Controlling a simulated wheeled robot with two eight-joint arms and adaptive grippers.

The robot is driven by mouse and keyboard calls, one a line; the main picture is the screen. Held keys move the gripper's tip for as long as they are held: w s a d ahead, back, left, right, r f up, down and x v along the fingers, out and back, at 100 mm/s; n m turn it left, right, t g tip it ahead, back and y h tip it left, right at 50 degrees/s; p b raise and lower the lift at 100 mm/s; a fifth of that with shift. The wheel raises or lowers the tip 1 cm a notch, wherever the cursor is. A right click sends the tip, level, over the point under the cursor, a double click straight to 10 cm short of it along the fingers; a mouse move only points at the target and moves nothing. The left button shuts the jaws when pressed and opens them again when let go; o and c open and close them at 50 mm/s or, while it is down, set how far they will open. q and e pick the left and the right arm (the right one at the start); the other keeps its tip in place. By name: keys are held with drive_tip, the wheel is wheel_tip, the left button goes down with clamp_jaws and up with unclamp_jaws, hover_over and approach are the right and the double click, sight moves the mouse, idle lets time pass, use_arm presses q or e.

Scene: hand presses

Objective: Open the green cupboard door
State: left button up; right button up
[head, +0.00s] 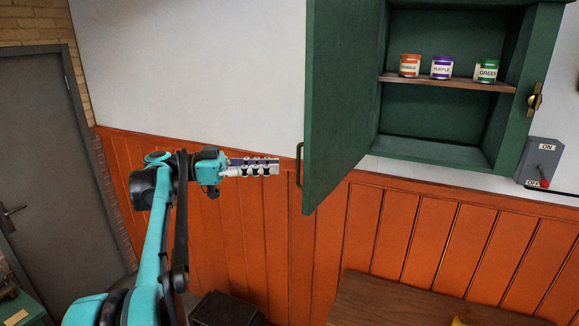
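The green cupboard (435,112) is on the wall at the upper right. Its green door (340,95) stands wide open, swung out to the left, so the inside shows. A bronze handle (299,165) is on the door's left edge, near the bottom. My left gripper (277,166) is just left of the handle, at about its height in the picture, and points right. A small gap shows between its fingertips and the handle. Its fingers look close together, but I cannot tell if they are shut. My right gripper is not in view.
A shelf (445,83) in the cupboard holds three cans: orange (409,66), purple (442,67) and green (487,70). A grey switch box (540,163) is right of the cupboard. A wooden table (400,303) stands below. A grey door (40,150) is far left.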

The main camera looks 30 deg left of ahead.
use_arm(q)
drive_tip(key=shift+v, duration=2.35)
drive_tip(key=s+d+f+n+g+y+b, duration=0.1)
drive_tip(key=d+f+n+y+b, duration=0.1)
drive_tip(key=d+f+b, duration=0.65)
drive_tip(key=s+d+f+n+g+y+b, duration=0.1)
drive_tip(key=d+f+n+g+y+b, duration=0.3)
drive_tip(key=f, duration=0.9)
drive_tip(key=d+f+n+t+y+b, duration=0.1)
drive_tip(key=d+f+b, duration=0.2)
drive_tip(key=d+f, duration=0.65)
drive_tip(key=s+f+n+y+b, duration=0.1)
drive_tip(key=s+f+b, duration=0.3)
drive_tip(key=f, duration=0.8)
drive_tip(key=s+f+n+t+y+b, duration=0.1)
drive_tip(key=s+f+y+b, duration=0.3)
drive_tip(key=f, duration=0.8)
drive_tip(key=s+d+f+n+y+b, duration=0.1)
drive_tip(key=s+f+n+y+b, duration=0.1)
drive_tip(key=f+b, duration=0.6)
wheel_tip(320, 180, down, 4)
drive_tip(key=s+y, duration=0.1)
drive_tip(key=s, duration=0.1)
drive_tip(key=shift+s+n+t, duration=0.3)
drive_tip(key=shift+d, duration=0.1)
